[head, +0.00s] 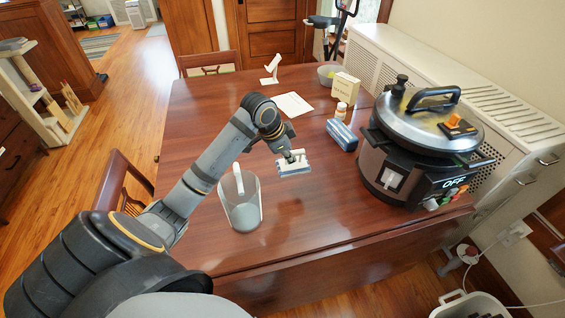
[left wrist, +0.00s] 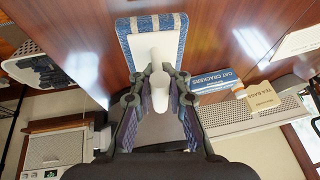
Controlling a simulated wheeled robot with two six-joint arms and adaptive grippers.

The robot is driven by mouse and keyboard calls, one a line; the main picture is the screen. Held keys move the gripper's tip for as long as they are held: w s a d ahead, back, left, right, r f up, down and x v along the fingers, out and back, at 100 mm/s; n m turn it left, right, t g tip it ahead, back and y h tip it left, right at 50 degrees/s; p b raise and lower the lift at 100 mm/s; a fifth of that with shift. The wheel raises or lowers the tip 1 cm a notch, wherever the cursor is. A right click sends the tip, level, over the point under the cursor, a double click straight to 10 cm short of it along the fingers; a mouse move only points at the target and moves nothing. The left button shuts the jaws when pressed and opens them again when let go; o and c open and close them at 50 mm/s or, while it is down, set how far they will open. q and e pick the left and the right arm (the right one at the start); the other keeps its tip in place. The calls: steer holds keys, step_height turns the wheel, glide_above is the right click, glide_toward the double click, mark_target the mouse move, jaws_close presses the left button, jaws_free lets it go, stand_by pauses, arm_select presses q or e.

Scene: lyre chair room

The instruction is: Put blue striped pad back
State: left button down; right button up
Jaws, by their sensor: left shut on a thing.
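The blue striped pad (head: 294,168) is a flat white block with blue striped edges. In the left wrist view the pad (left wrist: 179,38) is at the top, with a white stem running from it toward me. My left gripper (head: 292,156) is shut on that stem, its fingers on both sides of it in the left wrist view (left wrist: 160,75). The pad is over the middle of the table; whether it touches the top is unclear. My right gripper is in neither view.
A grey open container (head: 240,214) stands left of the pad. A blue cracker box (head: 342,135), a small bottle (head: 341,109), a tea box (head: 346,88) and a large cooker (head: 390,165) are to the right. Paper (head: 293,104) lies behind. The front of the table (head: 300,225) is clear.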

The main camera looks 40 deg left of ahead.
arm_select(q)
steer(key=w+a+f, duration=0.6)
steer(key=f, duration=0.1)
steer(key=shift+w+a+f, duration=0.15)
steer(key=shift+a+f, duration=0.1)
steer(key=shift+a, duration=0.15)
steer(key=shift+w+a+f+p, duration=0.1)
steer(key=shift+f+p, duration=0.05)
steer(key=shift+f, duration=0.8)
steer(key=shift+w+a+f+p, duration=0.1)
steer(key=shift+f+p, duration=0.05)
steer(key=shift+f, duration=0.75)
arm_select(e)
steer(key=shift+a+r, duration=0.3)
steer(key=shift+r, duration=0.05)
arm_select(q)
steer(key=shift+s, duration=0.1)
steer(key=c, duration=1.8)
jaws_free()
steer(key=shift+f, duration=0.1)
steer(key=shift+c, duration=0.2)
steer(key=o, duration=0.5)
steer(key=shift+o, duration=0.2)
